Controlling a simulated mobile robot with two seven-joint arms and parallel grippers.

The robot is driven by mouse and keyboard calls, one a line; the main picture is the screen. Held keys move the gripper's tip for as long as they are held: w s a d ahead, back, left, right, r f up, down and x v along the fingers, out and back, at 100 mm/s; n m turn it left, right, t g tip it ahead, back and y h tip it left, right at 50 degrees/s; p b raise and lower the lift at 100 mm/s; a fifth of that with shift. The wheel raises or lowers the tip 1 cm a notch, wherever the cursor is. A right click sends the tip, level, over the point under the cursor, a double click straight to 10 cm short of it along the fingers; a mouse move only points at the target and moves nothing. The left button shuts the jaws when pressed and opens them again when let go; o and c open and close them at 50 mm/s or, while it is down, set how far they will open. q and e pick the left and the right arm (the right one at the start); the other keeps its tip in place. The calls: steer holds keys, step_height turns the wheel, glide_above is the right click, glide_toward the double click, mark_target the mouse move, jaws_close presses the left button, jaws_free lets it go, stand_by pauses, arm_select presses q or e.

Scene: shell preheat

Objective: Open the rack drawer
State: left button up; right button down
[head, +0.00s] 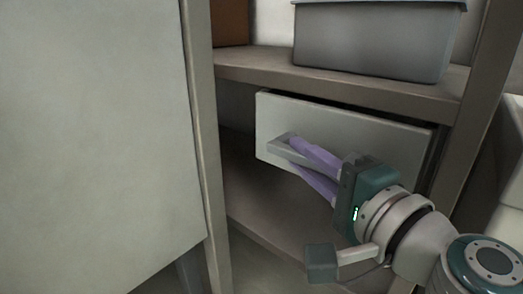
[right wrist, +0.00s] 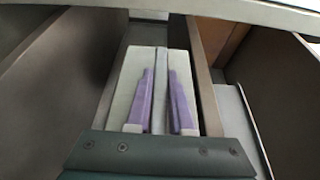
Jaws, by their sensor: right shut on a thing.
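The rack drawer has a pale grey front (head: 370,131) and sits under a shelf of the rack. A dark gap shows along its top edge; how far it stands out is hard to tell. Its bar handle (head: 278,151) is on the front's left part in the head view. My right gripper (head: 291,144) has its purple fingers shut on the handle. In the right wrist view the two fingers (right wrist: 161,74) lie on either side of the handle bar (right wrist: 160,100), with the drawer front (right wrist: 122,88) behind. The drawer's inside is hidden. My left gripper is not in view.
A grey bin (head: 370,42) stands on the rack's shelf (head: 330,82) above the drawer, with a brown box (head: 230,22) to its left. A rack post (head: 202,130) and a large pale panel (head: 95,130) stand at left. Below the drawer is a lower shelf (head: 245,195).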

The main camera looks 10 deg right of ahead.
steer(key=shift+s+a, duration=0.15)
steer(key=shift+a, duration=0.1)
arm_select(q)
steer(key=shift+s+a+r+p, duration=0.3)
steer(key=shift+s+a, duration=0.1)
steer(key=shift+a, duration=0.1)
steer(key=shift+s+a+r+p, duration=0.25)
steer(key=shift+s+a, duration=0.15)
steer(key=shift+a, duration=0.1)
arm_select(e)
steer(key=s+a, duration=1.4)
steer(key=a, duration=0.4)
steer(key=shift+s+a, duration=0.2)
steer(key=shift+r, duration=0.1)
steer(key=c, duration=0.8)
jaws_free()
steer(key=shift+w+d, duration=0.1)
